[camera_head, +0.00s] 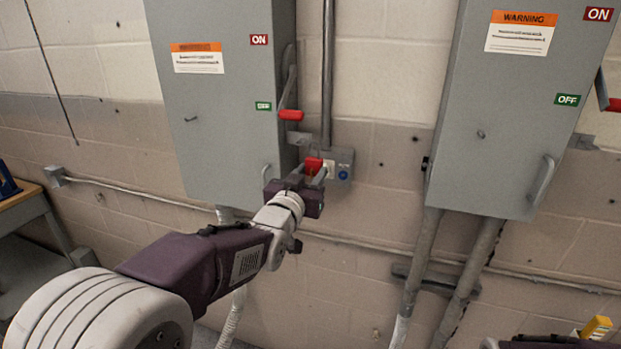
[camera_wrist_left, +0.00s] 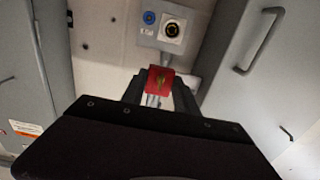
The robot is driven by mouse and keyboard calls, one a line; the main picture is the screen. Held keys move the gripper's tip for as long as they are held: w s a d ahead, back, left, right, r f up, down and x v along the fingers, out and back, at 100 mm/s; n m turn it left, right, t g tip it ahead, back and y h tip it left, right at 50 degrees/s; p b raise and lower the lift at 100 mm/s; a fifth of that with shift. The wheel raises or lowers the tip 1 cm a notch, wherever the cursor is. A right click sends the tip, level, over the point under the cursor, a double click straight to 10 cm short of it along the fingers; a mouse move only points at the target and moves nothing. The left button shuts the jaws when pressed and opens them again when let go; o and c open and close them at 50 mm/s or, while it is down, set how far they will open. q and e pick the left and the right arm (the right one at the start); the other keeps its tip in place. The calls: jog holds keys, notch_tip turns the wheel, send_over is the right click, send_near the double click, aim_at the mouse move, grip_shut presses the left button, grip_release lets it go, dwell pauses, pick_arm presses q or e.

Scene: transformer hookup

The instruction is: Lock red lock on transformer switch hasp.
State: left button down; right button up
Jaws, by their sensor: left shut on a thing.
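My left gripper (camera_head: 312,172) is shut on the red lock (camera_head: 313,163), holding it beside the lower right edge of the left grey switch box (camera_head: 225,125). In the left wrist view the red lock (camera_wrist_left: 160,80) sits between the fingertips, with its face to the camera; its shackle is not clear. The switch lever with a red grip (camera_head: 291,115) is on that box's right side, near the green label. A small grey bracket (camera_head: 299,138), perhaps the hasp, is just above the lock. I see a gap between them.
A small grey control box (camera_head: 340,166) with a blue button is on the wall behind the lock; it also shows in the left wrist view (camera_wrist_left: 161,24). A second grey switch box (camera_head: 505,110) hangs at right. A workbench (camera_head: 22,198) stands at far left.

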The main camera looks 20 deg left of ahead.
pick_arm(q)
jog(key=shift+w+d+p, duration=0.1)
jog(key=shift+w+p, duration=0.2)
jog(key=shift+w, duration=2.6)
jog(key=shift+w+a+f, duration=0.1)
jog(key=shift+w+a, duration=0.05)
jog(key=shift+a, duration=1.5)
jog(key=shift+b, duration=0.3)
